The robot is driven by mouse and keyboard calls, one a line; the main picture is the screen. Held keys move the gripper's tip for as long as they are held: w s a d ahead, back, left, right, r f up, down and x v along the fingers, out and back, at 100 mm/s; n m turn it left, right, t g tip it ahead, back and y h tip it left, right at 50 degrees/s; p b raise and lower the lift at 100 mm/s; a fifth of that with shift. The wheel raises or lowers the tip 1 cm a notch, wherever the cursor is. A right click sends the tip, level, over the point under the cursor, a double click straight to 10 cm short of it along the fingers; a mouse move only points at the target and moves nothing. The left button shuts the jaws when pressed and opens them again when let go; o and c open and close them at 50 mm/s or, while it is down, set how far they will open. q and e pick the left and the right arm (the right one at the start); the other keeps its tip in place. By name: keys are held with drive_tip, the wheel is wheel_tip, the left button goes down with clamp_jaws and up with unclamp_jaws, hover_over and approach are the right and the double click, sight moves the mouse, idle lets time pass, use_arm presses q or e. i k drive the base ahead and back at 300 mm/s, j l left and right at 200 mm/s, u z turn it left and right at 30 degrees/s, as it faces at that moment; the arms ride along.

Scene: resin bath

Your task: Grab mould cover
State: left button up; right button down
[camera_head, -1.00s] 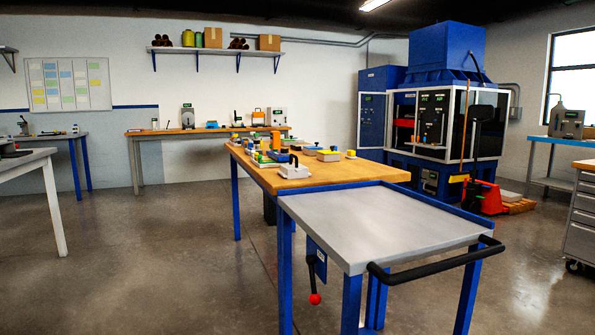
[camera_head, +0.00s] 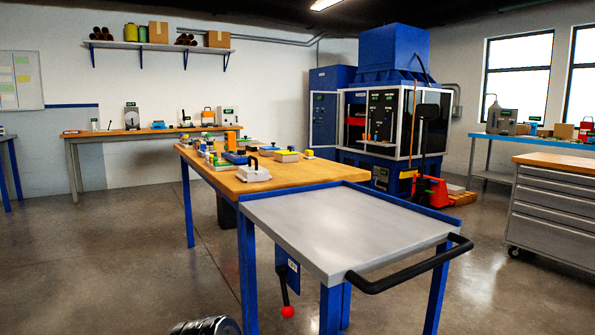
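A pale block with a dark arched handle (camera_head: 254,173) sits on the near left corner of the wooden-topped table (camera_head: 310,175). It may be the mould cover, but it is too small to be sure. A low pale box (camera_head: 287,156) and several small coloured items stand farther back on the same table. Neither of my grippers is in view. A dark rounded part, likely of my own arm, shows at the bottom edge.
A grey-topped cart (camera_head: 340,225) with a black push handle (camera_head: 415,268) stands against the table's near end. A drawer cabinet (camera_head: 555,215) is at the right. A blue machine (camera_head: 385,110) and a red pallet jack (camera_head: 432,190) stand behind. Floor left of the table is clear.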

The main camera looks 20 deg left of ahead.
sight(248, 173)
drive_tip(key=i+j+z, duration=0.1)
drive_tip(key=j+z, duration=0.4)
drive_tip(key=j, duration=0.35)
drive_tip(key=j+z, duration=0.5)
drive_tip(key=j, duration=0.4)
drive_tip(key=k+l, duration=0.05)
